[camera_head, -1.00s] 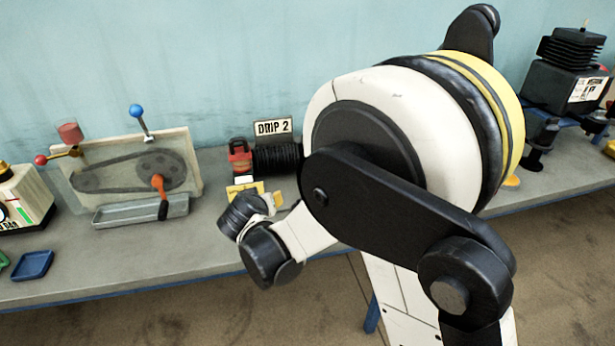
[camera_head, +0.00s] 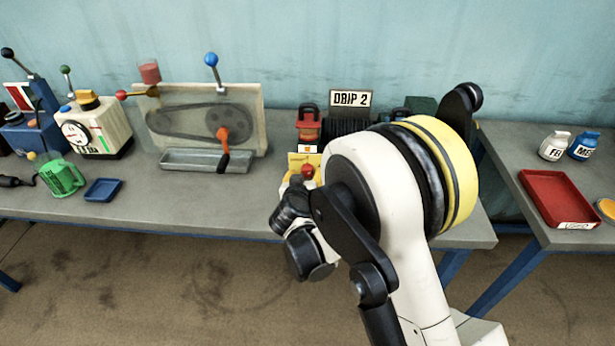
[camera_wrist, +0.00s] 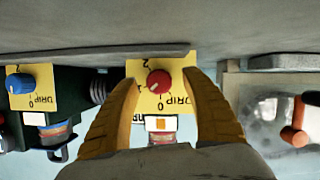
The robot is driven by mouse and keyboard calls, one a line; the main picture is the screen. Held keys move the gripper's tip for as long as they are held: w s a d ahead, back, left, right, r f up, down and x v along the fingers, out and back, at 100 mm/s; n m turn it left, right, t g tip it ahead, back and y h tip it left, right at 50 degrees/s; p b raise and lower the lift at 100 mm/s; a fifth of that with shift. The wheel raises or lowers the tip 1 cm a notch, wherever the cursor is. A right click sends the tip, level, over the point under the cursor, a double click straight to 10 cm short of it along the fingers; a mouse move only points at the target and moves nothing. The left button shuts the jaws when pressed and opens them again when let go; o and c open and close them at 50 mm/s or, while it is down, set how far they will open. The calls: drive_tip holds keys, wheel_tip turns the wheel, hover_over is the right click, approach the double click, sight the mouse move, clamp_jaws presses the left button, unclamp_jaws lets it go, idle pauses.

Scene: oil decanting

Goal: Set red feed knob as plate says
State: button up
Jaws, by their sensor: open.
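The plate (camera_head: 350,98) reads "DRIP 2" and stands at the back of the bench in the head view. The red knob (camera_wrist: 159,81) sits on a yellow dial panel (camera_wrist: 184,70) with DRIP and numbers, seen upside down in the wrist view. A pale mark shows on the knob's lower left; I cannot tell which number it points at. The knob also shows in the head view (camera_head: 308,171). My gripper (camera_wrist: 160,79) is open, with a yellow finger on either side of the knob and gaps between. In the head view my arm hides part of the unit.
A blue knob (camera_wrist: 19,83) on a similar yellow panel is to the left in the wrist view. In the head view, a belt-drive guard with a grey tray (camera_head: 190,161) stands left of the knob. A red tray (camera_head: 558,200) lies on the right bench.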

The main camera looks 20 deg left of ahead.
drive_tip(key=shift+w+f, duration=0.2)
drive_tip(key=shift+w, duration=0.4)
drive_tip(key=c, duration=1.2)
drive_tip(key=shift+m, duration=0.3)
drive_tip(key=shift+m+y+b, duration=0.85)
drive_tip(key=shift+m+y, duration=0.05)
drive_tip(key=shift+m, duration=0.2)
drive_tip(key=shift+m+g+y+b, duration=0.3)
drive_tip(key=shift+m+y+b, duration=0.4)
drive_tip(key=shift+m, duration=0.4)
